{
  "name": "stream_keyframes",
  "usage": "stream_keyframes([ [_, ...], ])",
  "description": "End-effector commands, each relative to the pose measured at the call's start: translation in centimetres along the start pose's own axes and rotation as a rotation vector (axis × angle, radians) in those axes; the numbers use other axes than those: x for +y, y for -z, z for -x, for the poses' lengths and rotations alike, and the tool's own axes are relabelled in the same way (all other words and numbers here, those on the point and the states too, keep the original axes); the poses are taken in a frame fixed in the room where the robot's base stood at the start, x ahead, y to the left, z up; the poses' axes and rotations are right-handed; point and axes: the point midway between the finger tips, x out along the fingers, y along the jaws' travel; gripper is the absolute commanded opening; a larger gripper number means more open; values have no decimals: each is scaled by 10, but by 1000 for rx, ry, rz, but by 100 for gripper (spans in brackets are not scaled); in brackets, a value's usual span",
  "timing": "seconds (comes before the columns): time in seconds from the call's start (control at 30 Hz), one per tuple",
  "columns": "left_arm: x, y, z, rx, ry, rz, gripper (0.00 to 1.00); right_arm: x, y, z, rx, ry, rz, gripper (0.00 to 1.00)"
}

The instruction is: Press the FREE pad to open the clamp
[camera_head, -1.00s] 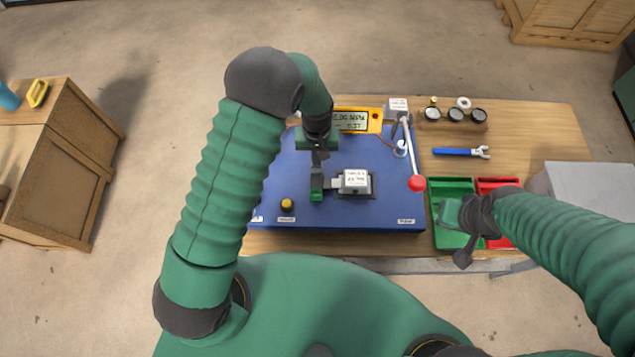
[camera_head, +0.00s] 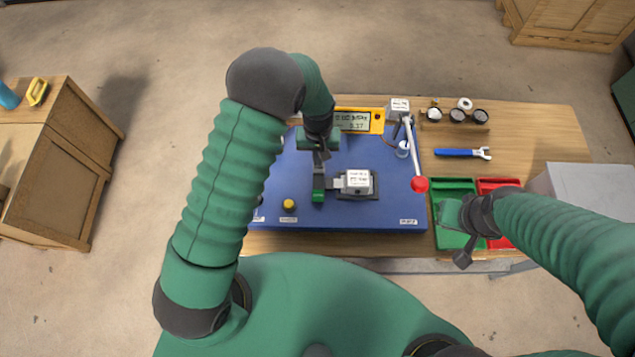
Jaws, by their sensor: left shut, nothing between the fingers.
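My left gripper (camera_head: 318,195) is shut and empty. It points down over the middle of the blue panel (camera_head: 385,214), just left of a grey clamp-like block (camera_head: 358,193) that holds a white labelled box (camera_head: 359,180). Whether its green tip touches the panel or the block's left end, I cannot tell. A yellow button (camera_head: 289,204) with a small label sits left of the tip. I cannot read which label says FREE, and my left arm hides part of the panel's left side. My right gripper (camera_head: 455,222) hangs over the green tray; its finger gap is unclear.
A lever with a red ball (camera_head: 420,184) stands at the panel's right. A yellow-framed display (camera_head: 354,121) is behind. Green (camera_head: 453,184) and red (camera_head: 496,183) trays, a blue wrench (camera_head: 461,153) and several gauges (camera_head: 457,116) lie to the right.

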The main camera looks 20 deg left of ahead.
Motion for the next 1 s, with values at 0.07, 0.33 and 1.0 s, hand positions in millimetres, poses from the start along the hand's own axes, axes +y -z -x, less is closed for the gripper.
stream_keyframes([
  [0.07, 0, 0, 0, 0, 0, -1, 0, 0, 0, 0, 0, 0, 0, 0],
  [0.33, 0, 0, -6, 0, 0, -1, 0, 0, -1, -4, 0, 0, 0, 0],
  [1.0, 0, 0, -26, 0, 1, -1, 0, 0, -4, -17, 0, 0, 0, 0],
])
